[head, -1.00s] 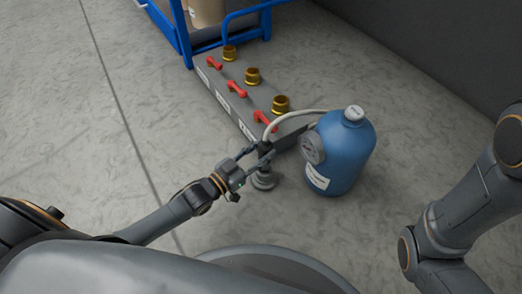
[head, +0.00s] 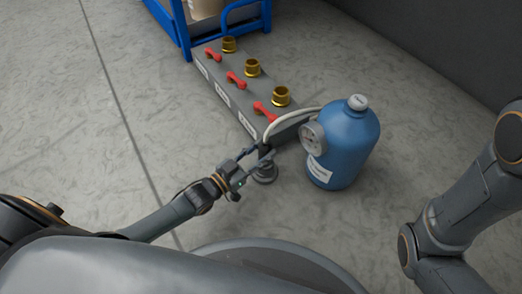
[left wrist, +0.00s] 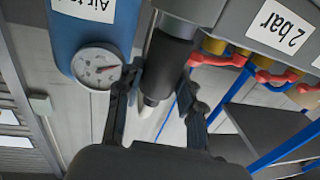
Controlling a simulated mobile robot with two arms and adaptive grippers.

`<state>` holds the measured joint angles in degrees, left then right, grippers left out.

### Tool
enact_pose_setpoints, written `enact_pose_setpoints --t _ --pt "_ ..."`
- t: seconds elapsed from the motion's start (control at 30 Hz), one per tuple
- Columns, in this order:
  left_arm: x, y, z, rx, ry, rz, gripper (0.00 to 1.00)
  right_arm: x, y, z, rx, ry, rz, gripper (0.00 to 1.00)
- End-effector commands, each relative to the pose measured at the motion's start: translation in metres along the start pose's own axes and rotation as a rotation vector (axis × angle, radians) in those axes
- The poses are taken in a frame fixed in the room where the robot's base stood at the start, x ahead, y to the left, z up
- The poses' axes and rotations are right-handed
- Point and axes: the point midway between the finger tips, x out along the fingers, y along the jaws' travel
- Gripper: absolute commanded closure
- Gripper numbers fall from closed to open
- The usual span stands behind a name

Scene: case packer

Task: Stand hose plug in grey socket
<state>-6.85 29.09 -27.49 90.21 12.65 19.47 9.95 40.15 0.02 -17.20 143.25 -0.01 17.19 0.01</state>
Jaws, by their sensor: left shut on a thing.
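My left gripper (head: 260,158) is shut on the black hose plug (head: 265,149) in the head view. In the left wrist view the plug's dark body (left wrist: 168,62) lies between my fingers (left wrist: 165,88). A pale hose (head: 292,117) arches from the plug toward the blue tank. My right gripper is out of view.
The blue tank (head: 346,145) with a round gauge (head: 313,138) stands close right of the plug. Behind is a grey manifold (head: 228,103) with red levers (head: 236,80) and brass fittings (head: 252,68). A blue rack (head: 181,30) stands farther back. Floor at left is clear.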

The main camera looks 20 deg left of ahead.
Motion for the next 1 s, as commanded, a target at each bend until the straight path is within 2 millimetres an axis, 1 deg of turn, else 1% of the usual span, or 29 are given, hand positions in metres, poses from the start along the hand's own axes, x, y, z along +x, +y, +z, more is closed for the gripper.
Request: enact_pose_setpoints --t 0.37,0.77,1.0 --pt "0.0004 0.0 -0.0006 0.0 0.003 0.0 1.0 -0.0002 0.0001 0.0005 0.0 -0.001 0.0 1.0" --pt "0.0004 0.0001 0.0065 0.0 0.003 0.0 1.0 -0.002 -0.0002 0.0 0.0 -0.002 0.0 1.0" --pt "0.0004 0.0001 0.0069 0.0 0.003 0.0 1.0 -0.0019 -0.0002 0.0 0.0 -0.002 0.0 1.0"
